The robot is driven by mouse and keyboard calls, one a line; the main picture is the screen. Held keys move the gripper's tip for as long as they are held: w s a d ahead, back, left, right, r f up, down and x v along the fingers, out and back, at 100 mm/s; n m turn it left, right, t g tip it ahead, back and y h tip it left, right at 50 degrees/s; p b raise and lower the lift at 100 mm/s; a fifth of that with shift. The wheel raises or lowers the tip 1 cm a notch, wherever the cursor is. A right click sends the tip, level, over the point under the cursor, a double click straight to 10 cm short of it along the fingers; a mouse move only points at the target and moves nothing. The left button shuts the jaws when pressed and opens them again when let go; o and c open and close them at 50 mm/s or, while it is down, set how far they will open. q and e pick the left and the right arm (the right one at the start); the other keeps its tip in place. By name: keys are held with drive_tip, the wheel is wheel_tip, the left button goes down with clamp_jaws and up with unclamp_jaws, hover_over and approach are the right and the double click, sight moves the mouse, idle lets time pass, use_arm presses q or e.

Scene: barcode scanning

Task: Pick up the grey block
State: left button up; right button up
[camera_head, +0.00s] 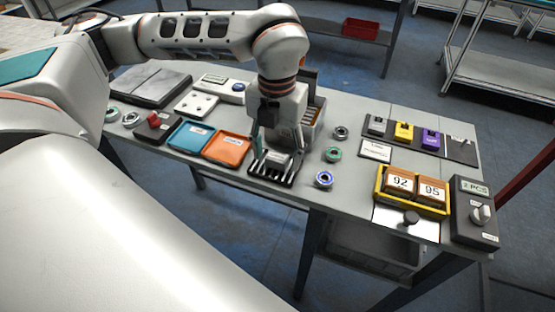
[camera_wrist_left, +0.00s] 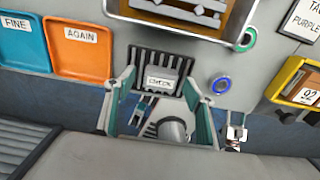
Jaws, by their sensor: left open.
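A grey block (camera_head: 378,124) stands at the left end of a black holder (camera_head: 461,150) at the back right of the table, beside a yellow block (camera_head: 404,131) and a purple block (camera_head: 430,139). My left gripper (camera_head: 276,163) points down over a black ribbed tray (camera_head: 262,173) at the front middle of the table, well left of the grey block. In the left wrist view my left gripper (camera_wrist_left: 158,84) is open, with the labelled ribbed tray (camera_wrist_left: 142,62) between its fingers. I cannot tell if they touch it. The grey block is outside that view. My right gripper is not in view.
Blue (camera_head: 187,136) and orange (camera_head: 228,148) trays lie left of the gripper. Several rings, including a blue one (camera_head: 324,179), lie to its right. A yellow tray (camera_head: 446,212) with number blocks and a dark knob box (camera_head: 475,208) stand at the front right.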

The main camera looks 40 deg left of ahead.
use_arm(q)
drive_tip(key=shift+f, duration=0.4)
drive_tip(key=c, duration=1.2)
drive_tip(key=shift+c, duration=0.2)
drive_tip(key=shift+r, duration=0.2)
